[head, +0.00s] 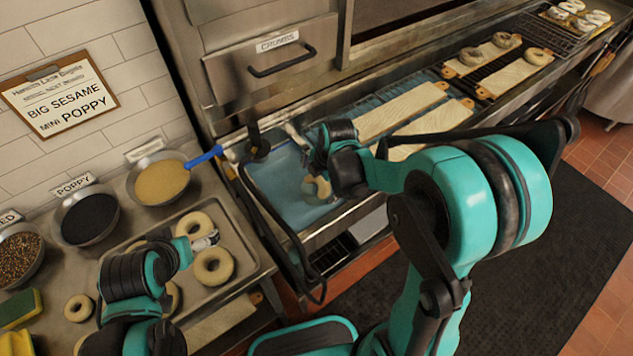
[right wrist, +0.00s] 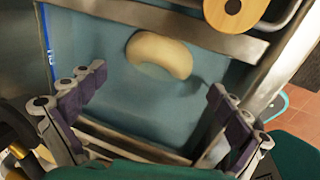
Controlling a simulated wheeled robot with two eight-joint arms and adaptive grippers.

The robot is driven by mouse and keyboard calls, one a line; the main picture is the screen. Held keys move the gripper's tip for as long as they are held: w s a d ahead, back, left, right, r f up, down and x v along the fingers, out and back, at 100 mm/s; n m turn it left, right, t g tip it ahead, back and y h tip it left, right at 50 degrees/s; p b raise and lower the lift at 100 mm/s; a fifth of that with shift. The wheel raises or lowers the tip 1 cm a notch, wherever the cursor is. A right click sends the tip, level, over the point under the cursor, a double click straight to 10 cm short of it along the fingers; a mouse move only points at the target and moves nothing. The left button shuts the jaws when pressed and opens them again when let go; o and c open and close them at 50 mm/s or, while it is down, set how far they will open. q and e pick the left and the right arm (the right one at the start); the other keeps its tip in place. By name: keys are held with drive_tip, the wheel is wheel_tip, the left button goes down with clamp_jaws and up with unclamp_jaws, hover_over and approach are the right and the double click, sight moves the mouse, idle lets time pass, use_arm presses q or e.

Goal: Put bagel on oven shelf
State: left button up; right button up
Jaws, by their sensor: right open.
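A pale bagel (head: 319,190) is in the blue water of the kettle (head: 268,190); it also shows in the right wrist view (right wrist: 160,54). My right gripper (head: 308,162) is over the kettle beside the bagel. In the right wrist view its fingers (right wrist: 158,112) are spread wide and empty, with the bagel beyond them. The oven shelf (head: 480,83) runs to the right, with pale boards (head: 402,108) on it. My left gripper (head: 205,240) is over a tray (head: 191,290) of raw bagels (head: 213,268) at lower left; its finger opening is unclear.
Seed bowls (head: 90,218) stand left of the kettle. A blue-handled tool (head: 204,156) reaches from one bowl toward the kettle. An order sign (head: 60,97) hangs on the wall.

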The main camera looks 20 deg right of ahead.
drive_tip(key=shift+s+r, duration=0.1)
drive_tip(key=shift+r, duration=0.4)
drive_tip(key=s+d+r+m+t, duration=0.1)
drive_tip(key=s+r+m, duration=0.4)
drive_tip(key=m, duration=0.6)
drive_tip(key=s+d+r+m+t+h, duration=0.1)
drive_tip(key=s+r+m+t, duration=0.2)
drive_tip(key=s+r+m, duration=0.3)
drive_tip(key=s+m, duration=0.4)
drive_tip(key=m, duration=0.1)
